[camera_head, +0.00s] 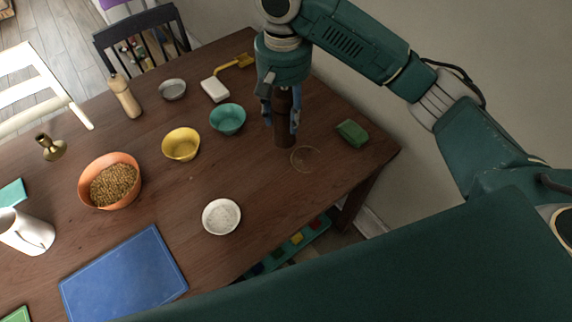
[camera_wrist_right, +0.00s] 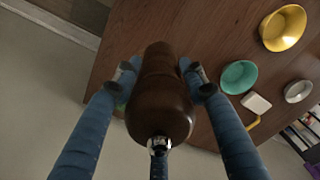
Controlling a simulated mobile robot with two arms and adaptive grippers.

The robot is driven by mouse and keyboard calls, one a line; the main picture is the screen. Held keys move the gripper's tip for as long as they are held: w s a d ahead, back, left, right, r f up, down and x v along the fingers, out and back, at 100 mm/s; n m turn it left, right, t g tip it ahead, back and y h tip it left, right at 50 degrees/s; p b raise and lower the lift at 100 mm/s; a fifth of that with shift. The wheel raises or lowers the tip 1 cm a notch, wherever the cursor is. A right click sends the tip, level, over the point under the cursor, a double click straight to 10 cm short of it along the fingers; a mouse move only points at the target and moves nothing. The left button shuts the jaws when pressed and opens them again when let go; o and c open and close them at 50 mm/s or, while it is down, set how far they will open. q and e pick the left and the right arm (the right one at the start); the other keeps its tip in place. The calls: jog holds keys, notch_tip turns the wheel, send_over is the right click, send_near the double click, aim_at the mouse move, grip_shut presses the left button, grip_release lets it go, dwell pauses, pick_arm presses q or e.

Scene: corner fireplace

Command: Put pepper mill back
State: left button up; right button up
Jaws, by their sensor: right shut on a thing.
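My right gripper (camera_head: 281,118) points down and is shut on a dark brown pepper mill (camera_head: 284,138). In the right wrist view the fingers (camera_wrist_right: 158,75) close on both sides of the mill (camera_wrist_right: 160,110), its metal knob towards the camera. The mill looks about upright over the right end of the wooden table. I cannot tell whether its base touches the wood. A thin pale ring outline (camera_head: 305,159) lies on the table just right of the mill's lower end. My left gripper is not in view.
A green block (camera_head: 352,132) lies right of the ring. A teal bowl (camera_head: 228,119), yellow bowl (camera_head: 181,144) and white bowl (camera_head: 221,216) stand to the left. The table around the ring is clear.

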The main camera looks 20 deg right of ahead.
aim_at(285, 130)
notch_tip(285, 130, down, 7)
jog(key=shift+s+d+f+p, duration=0.1)
jog(key=shift+d+f+p, duration=0.05)
jog(key=shift+p, duration=0.25)
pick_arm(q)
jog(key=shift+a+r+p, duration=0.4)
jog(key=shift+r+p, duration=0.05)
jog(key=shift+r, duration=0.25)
pick_arm(e)
notch_tip(285, 130, down, 10)
jog(key=shift+f, duration=0.1)
jog(key=shift+f, duration=0.1)
jog(key=o, duration=1.5)
jog(key=shift+c, duration=0.2)
pick_arm(q)
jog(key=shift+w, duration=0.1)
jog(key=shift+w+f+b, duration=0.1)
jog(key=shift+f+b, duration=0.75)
jog(key=shift+b, duration=0.05)
pick_arm(e)
notch_tip(285, 130, up, 12)
jog(key=shift+r, duration=0.15)
